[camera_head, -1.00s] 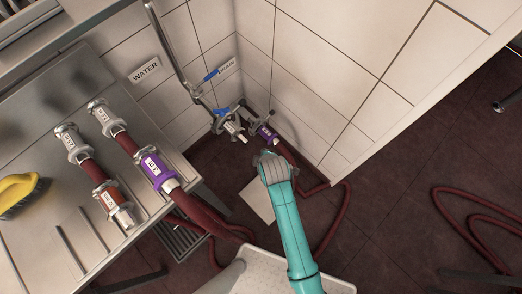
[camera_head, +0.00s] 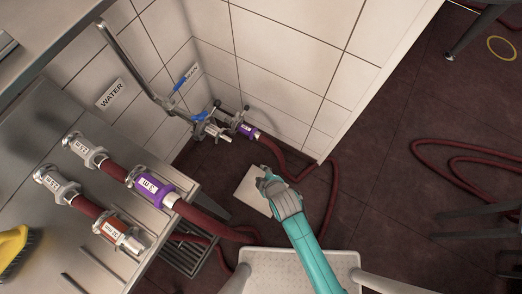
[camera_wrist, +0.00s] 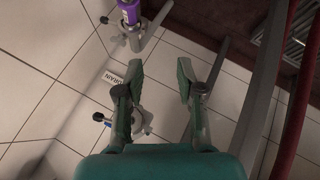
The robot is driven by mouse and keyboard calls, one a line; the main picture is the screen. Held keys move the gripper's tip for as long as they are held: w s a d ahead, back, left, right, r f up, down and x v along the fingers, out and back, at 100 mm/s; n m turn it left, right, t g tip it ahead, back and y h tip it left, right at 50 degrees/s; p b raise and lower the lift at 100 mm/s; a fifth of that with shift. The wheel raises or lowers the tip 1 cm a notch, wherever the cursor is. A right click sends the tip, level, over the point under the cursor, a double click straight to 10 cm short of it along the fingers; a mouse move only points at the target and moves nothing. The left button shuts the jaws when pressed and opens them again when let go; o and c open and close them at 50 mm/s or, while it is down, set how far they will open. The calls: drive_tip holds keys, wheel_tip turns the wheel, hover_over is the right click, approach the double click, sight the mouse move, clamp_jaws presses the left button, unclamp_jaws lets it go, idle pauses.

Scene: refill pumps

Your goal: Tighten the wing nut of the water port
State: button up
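The purple-labelled hose coupling (camera_head: 249,131) sits at the wall port in the corner, with a metal fitting (camera_head: 239,119) at its wall end. Beside it is a silver valve outlet (camera_head: 213,131) with blue handles. I cannot make out a wing nut clearly or tell how tight it is. My gripper (camera_head: 264,174) is below and to the right of the coupling, apart from it. In the wrist view my gripper (camera_wrist: 160,76) is open and empty. The purple coupling (camera_wrist: 130,12) and its grey fitting (camera_wrist: 140,36) show beyond the fingertips.
A WATER sign (camera_head: 111,94) and a DRAIN sign (camera_head: 186,76) are on the tiled wall. A steel bench (camera_head: 40,125) at left carries several hose couplings and a yellow brush (camera_head: 12,250). Red hose (camera_head: 333,195) loops over the floor. A pale floor square (camera_head: 253,190) lies near my gripper.

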sight(195, 119)
clamp_jaws()
drive_tip(key=s+a+r+m+t+y, duration=0.1)
drive_tip(key=a+r+m+t+y, duration=0.6)
drive_tip(key=a+r, duration=0.85)
drive_tip(key=w+a+f+m, duration=0.1)
drive_tip(key=w+a, duration=0.1)
drive_tip(key=w, duration=0.2)
drive_tip(key=w+a+m+t+h, duration=0.1)
drive_tip(key=w+a, duration=0.1)
drive_tip(key=w, duration=0.2)
drive_tip(key=w+a+f+t+h, duration=0.1)
drive_tip(key=w+a, duration=0.1)
drive_tip(key=w, duration=0.2)
drive_tip(key=shift+w+a+f+m, duration=0.1)
drive_tip(key=shift+w+f+m, duration=0.25)
drive_tip(key=shift+m, duration=0.05)
